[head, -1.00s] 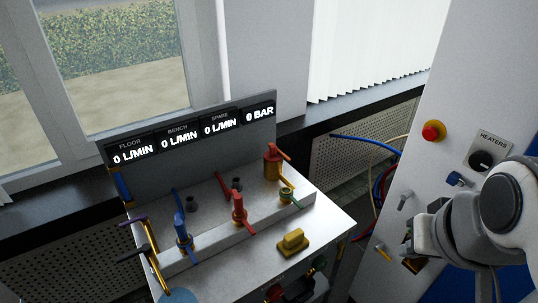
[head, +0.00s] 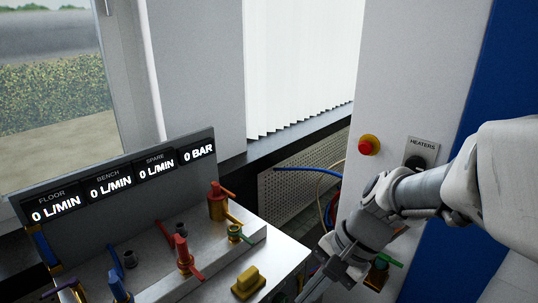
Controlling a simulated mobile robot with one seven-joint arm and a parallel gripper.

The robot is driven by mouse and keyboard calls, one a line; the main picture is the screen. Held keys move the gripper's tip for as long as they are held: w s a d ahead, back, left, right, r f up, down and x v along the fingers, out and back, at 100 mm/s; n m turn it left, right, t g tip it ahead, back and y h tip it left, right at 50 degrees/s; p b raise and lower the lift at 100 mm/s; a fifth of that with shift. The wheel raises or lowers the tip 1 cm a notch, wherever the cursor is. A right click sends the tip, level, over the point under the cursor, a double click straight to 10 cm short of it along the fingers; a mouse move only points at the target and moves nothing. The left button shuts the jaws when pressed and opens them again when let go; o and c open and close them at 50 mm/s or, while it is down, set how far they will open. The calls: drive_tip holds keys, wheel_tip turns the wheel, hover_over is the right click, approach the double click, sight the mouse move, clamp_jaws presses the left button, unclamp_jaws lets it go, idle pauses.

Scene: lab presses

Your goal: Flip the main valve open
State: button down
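A metal bench panel (head: 262,229) carries several valves. A brass valve with an orange-red lever (head: 218,202) stands at its back right, below the display reading 0 BAR (head: 197,153); no label marks it as the main valve. A valve with a green lever (head: 236,232) is just in front of it. A red valve (head: 184,254) and a blue valve (head: 118,286) stand further left. My gripper (head: 312,287) is at the bottom, right of the bench and apart from these valves. Its fingertips are partly cut off, and I cannot tell whether they are open.
A yellow block-shaped knob (head: 248,282) sits on the bench's front right. A white cabinet on the right has a red button (head: 369,145) and a HEATERS knob (head: 415,162). Blue and red hoses (head: 330,213) hang between bench and cabinet. Another green-lever valve (head: 379,272) is behind my arm.

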sight(300, 284)
drive_tip(key=w+a+f+m+t+y+b, duration=0.1)
drive_tip(key=w+f+m+y+b, duration=0.4)
drive_tip(key=f+m, duration=0.4)
drive_tip(key=w+a+f+m+t+y+b, duration=0.1)
drive_tip(key=w+f+m+t+y+b, duration=0.2)
drive_tip(key=w+f+m, duration=0.65)
drive_tip(key=w+d+f+m+t+h+b, duration=0.1)
drive_tip(key=d+f+m+t+h+b, duration=0.1)
drive_tip(key=f+m, duration=0.8)
drive_tip(key=w+d+f+m+t+h+b, duration=0.2)
drive_tip(key=d+f+m+t+b, duration=0.2)
drive_tip(key=f, duration=1.2)
drive_tip(key=d+m+t, duration=0.3)
drive_tip(key=m+t, duration=0.2)
drive_tip(key=m, duration=0.1)
drive_tip(key=shift+w+d+f+b, duration=0.15)
drive_tip(key=shift+d+b, duration=0.1)
drive_tip(key=shift+b, duration=0.15)
drive_tip(key=shift+w, duration=0.1)
drive_tip(key=w+a+b, duration=0.2)
drive_tip(key=w+b, duration=0.2)
drive_tip(key=w, duration=0.7)
drive_tip(key=shift+w+a, duration=0.15)
